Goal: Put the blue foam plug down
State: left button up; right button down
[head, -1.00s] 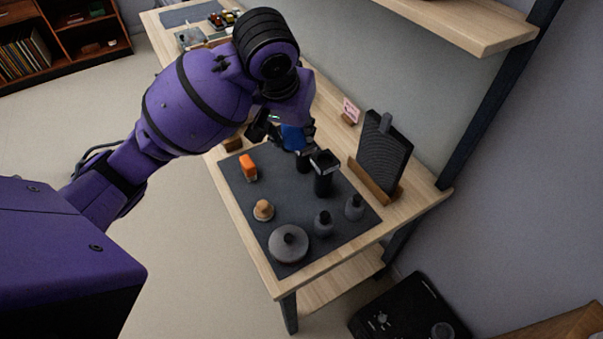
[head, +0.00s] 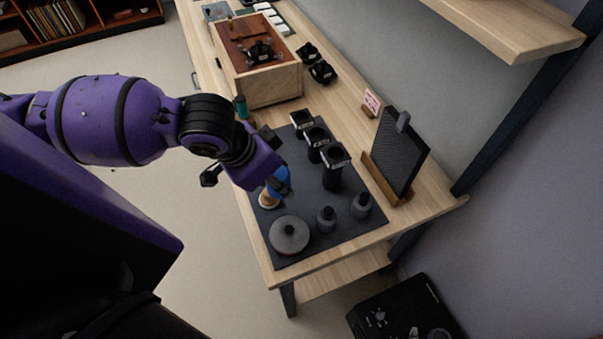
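The blue foam plug (head: 281,179) shows at the end of my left gripper (head: 280,187), over the dark mat (head: 340,212). The gripper appears shut on it; the fingertips are small and partly hidden by the purple wrist. The plug is just above or beside a tan knobbed piece (head: 267,200); I cannot tell whether they touch. My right gripper is not in view.
Three black square-topped tubes (head: 333,170) stand right of the gripper. A grey disc (head: 289,235) and two small dark knobbed pieces (head: 326,219) stand in front. A ribbed black panel (head: 400,155) stands at right. A wooden box (head: 270,88) is behind.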

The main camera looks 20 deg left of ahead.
pick_arm(q)
jog(key=w+f, duration=0.2)
jog(key=w, duration=0.2)
jog(key=w+f, duration=0.3)
jog(key=w+f+b, duration=0.1)
jog(key=w+f, duration=0.2)
jog(key=w, duration=0.1)
jog(key=shift+w+a+f, duration=0.15)
jog(key=shift+w+f, duration=0.1)
jog(key=shift+w, duration=0.05)
jog(key=shift+w+f, duration=0.15)
jog(key=shift+w, duration=0.05)
jog(key=shift+w+f, duration=0.15)
jog(key=shift+f, duration=0.75)
jog(key=shift+w+f, duration=0.1)
jog(key=shift+f, duration=0.8)
jog(key=shift+f, duration=0.2)
jog(key=o, duration=0.7)
jog(key=shift+o, duration=0.2)
jog(key=shift+r, duration=0.1)
